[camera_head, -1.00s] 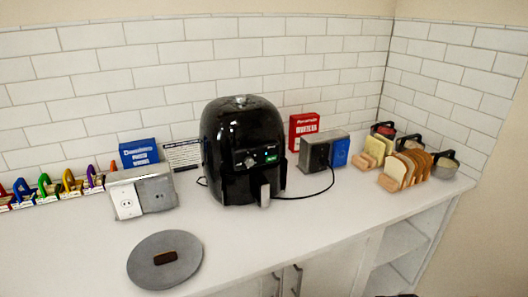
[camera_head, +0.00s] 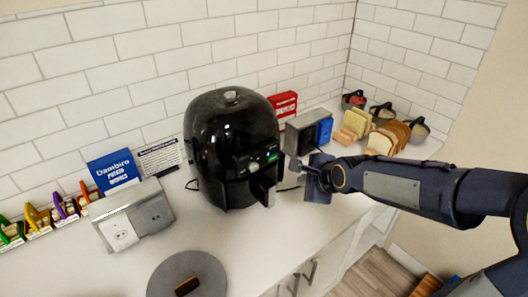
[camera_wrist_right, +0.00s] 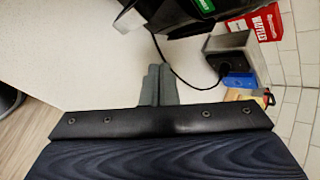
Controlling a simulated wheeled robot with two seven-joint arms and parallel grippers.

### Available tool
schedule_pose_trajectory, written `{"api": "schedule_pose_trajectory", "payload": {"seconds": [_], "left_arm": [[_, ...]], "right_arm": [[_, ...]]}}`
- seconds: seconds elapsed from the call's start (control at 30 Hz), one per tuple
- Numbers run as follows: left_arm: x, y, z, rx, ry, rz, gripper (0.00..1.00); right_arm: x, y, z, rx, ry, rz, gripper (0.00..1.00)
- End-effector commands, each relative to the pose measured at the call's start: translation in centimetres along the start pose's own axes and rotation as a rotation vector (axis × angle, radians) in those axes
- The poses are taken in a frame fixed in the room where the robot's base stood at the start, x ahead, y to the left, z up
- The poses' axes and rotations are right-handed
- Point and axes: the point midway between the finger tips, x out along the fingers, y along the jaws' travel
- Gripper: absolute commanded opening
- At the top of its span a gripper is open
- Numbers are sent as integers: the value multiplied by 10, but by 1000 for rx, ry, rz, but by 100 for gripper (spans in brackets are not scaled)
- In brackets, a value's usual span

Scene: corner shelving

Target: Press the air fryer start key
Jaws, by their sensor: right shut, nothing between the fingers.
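The black air fryer (camera_head: 222,125) stands on the white counter with its front turned to the right. Its control panel (camera_head: 262,163) has a knob and a lit green display, and the handle sticks out below. I cannot make out a separate start key. My right gripper (camera_head: 299,168) is shut and empty, a short way right of the panel, apart from it as far as I can tell. In the right wrist view the shut fingers (camera_wrist_right: 160,84) point up over the counter, with the fryer's lower front and green display (camera_wrist_right: 203,5) at the top edge. My left gripper is not in view.
A red waffle box (camera_head: 284,103), bread slices (camera_head: 388,138) and pots are further back. A grey round plate (camera_head: 187,275) lies in front.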

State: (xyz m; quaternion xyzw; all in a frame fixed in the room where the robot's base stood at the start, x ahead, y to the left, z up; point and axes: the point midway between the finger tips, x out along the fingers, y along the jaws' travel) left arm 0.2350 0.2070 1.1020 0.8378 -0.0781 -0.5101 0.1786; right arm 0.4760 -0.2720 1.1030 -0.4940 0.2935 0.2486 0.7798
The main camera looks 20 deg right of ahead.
Motion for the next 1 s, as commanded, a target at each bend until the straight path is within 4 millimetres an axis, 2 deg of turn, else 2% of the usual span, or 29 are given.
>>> {"api": "schedule_pose_trajectory", "payload": {"seconds": [0.43,1.0], "left_arm": [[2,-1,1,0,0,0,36],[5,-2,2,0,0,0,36]], "right_arm": [[6,-3,3,-1,0,1,0],[54,-40,40,-1,1,2,0]]}}
